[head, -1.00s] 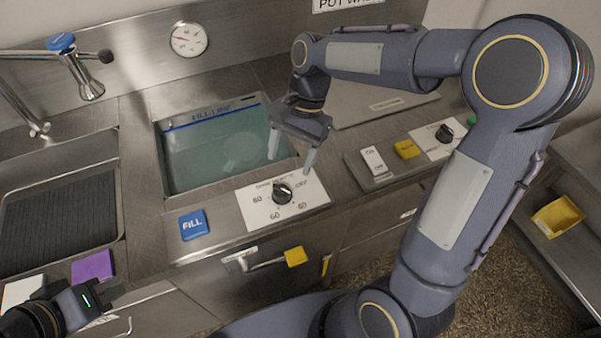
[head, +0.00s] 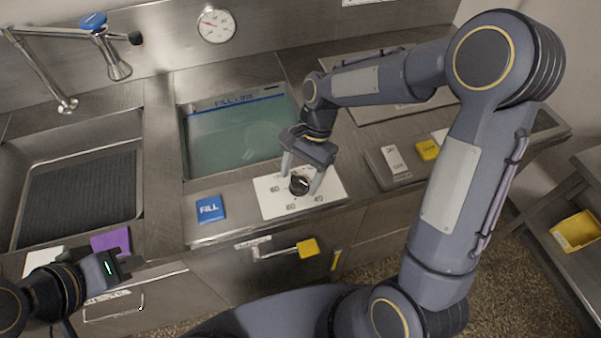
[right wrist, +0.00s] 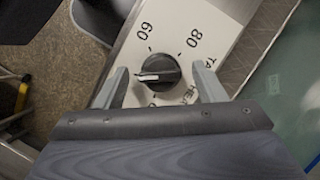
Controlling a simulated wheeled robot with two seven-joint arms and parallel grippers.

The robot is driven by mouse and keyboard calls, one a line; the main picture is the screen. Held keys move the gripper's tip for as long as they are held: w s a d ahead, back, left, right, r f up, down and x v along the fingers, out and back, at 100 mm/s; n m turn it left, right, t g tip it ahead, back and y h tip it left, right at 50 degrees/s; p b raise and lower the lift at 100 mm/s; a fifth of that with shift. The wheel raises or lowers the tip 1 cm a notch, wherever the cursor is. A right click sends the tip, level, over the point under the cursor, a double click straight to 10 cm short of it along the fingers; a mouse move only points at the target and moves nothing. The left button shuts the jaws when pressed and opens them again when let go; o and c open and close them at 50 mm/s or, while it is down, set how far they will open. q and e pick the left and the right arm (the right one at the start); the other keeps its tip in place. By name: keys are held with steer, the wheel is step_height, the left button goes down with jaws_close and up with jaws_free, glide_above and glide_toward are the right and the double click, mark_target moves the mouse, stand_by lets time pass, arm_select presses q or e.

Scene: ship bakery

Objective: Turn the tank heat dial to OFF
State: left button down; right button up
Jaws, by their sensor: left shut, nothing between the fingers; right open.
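The tank heat dial (head: 299,185) is a black round knob on a white marked plate (head: 272,204) on the counter in front of the water tank (head: 235,138). In the right wrist view the dial (right wrist: 158,72) shows a white pointer line aimed left, with 60 and 80 printed on the plate. My right gripper (head: 302,180) is open, with its fingers on either side of the dial; the wrist view shows them apart from it (right wrist: 160,84). My left gripper (head: 128,264) is shut and empty at the lower left, away from the dial. The OFF mark is not clearly readable.
A blue FILL button (head: 210,209) is left of the plate. A switch panel (head: 392,166) with a yellow button (head: 427,149) is to the right. A sink (head: 80,200) and tap (head: 115,65) are at left.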

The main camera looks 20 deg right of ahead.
steer(key=shift+c, duration=0.2)
steer(key=c, duration=0.9)
steer(key=shift+c, duration=0.2)
steer(key=shift+r+n, duration=0.1)
steer(key=shift+n, duration=0.2)
steer(key=n+p, duration=0.1)
steer(key=n, duration=0.1)
steer(key=shift+w+n+g+h, duration=0.1)
steer(key=shift+n+g+h, duration=0.2)
steer(key=shift+g+h, duration=0.1)
steer(key=n+h, duration=0.1)
steer(key=n, duration=0.2)
steer(key=shift+a+n+g+p, duration=0.15)
steer(key=shift+n+g+p, duration=0.15)
steer(key=shift+p, duration=0.05)
steer(key=n+h, duration=0.1)
steer(key=n, duration=0.2)
steer(key=shift+n+h, duration=0.3)
steer(key=shift+h, duration=0.1)
steer(key=shift+a+n+h, duration=0.1)
steer(key=shift+n+h, duration=0.5)
steer(key=shift+n, duration=1.2)
